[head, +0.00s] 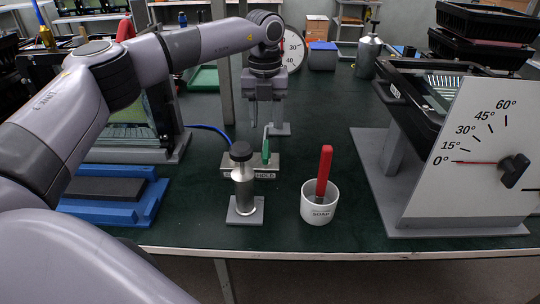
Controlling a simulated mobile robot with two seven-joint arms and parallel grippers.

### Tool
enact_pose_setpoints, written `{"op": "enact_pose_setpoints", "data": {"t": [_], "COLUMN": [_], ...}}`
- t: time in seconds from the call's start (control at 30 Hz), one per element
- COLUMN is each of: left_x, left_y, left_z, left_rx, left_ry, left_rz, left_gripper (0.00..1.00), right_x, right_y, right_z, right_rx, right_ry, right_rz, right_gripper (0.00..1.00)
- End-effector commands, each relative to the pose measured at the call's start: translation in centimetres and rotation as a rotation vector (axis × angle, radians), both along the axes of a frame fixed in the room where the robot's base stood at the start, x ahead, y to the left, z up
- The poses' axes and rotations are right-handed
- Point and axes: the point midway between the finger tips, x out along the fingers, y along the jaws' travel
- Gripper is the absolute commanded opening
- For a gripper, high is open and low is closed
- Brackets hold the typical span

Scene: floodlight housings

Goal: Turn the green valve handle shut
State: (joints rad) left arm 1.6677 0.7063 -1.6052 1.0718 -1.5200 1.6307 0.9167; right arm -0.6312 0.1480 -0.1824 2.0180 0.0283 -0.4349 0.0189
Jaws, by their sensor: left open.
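The green valve handle (265,146) stands upright on a small pale valve block (270,172) near the middle of the green table. The front label of the block is partly hidden by a silver cylinder with a black knob. My left gripper (265,118) points down just above and behind the handle in the picture. Its two fingers are apart with nothing seen between them. I cannot tell whether a finger touches the handle. My right gripper is not in view.
The silver black-knobbed cylinder (243,188) stands in front of the block. A white cup (313,212) holds a red-handled tool (324,170). A large angle-dial stand (470,150) fills the right. A blue tray (140,207) lies left. A blue hose (209,128) runs behind.

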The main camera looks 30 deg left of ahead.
Motion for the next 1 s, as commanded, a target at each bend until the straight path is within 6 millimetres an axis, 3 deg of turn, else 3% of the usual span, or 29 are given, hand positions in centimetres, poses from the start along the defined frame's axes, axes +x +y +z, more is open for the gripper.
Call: {"op": "enact_pose_setpoints", "data": {"t": [0.1,0.27,0.6,0.97,1.0], "left_x": [0.0,0.0,0.0,0.0,0.0], "left_y": [0.0,0.0,0.0,0.0,0.0], "left_z": [-1.1,-2.4,-7.2,-8.1,-8.0], "left_rx": [0.000,0.001,0.000,-0.001,-0.001], "left_ry": [0.000,0.004,0.002,0.001,0.001], "left_rz": [-0.001,-0.001,-0.001,-0.001,-0.001], "left_gripper": [0.40,0.40,0.40,0.40,0.37], "right_x": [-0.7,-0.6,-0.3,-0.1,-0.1], "right_y": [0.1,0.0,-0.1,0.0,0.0], "right_z": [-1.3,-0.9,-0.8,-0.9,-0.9], "right_rx": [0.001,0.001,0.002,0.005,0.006], "right_ry": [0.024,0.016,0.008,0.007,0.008], "right_rz": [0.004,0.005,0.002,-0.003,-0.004], "right_gripper": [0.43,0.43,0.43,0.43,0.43]}}
